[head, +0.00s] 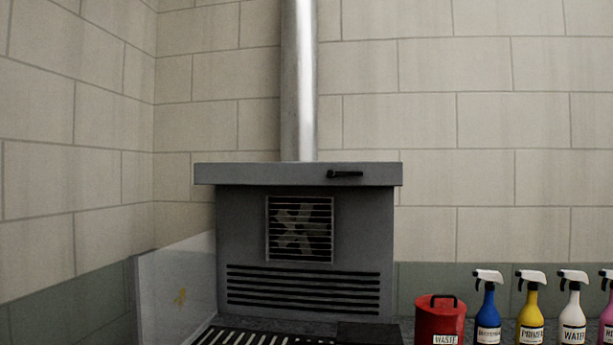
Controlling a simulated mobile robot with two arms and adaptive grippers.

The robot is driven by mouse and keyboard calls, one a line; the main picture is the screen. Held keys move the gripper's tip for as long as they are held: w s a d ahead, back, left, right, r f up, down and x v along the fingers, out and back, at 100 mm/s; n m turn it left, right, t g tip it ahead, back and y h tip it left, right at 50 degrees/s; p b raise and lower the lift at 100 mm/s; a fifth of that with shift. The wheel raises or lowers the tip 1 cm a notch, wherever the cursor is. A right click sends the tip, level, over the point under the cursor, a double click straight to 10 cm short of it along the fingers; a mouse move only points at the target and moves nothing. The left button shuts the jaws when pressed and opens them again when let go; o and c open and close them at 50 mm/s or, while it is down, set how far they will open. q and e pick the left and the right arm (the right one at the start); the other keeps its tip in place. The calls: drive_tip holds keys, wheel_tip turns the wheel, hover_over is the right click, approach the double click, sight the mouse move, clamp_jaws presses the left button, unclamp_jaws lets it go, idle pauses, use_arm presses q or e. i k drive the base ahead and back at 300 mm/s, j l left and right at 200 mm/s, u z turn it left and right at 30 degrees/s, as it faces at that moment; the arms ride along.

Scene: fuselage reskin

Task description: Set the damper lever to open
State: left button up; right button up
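The damper lever (345,174) is a small black handle on the front edge of the grey hood (240,174), right of its middle. It lies level, with a rounder knob at its left end and the bar reaching right. No label for open or closed can be read near it. Below it is the grey extraction unit (375,225) with a square fan grille (299,229) and several dark slots. Neither of my grippers shows in the head view.
A silver duct (300,85) rises from the hood. A clear side panel (178,285) stands at left, above a slotted bench surface (265,337). A red waste can (440,318) and several spray bottles (488,312) stand at lower right. The space before the lever looks clear.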

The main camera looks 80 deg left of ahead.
sight(331, 174)
drive_tip(key=u, duration=2.5)
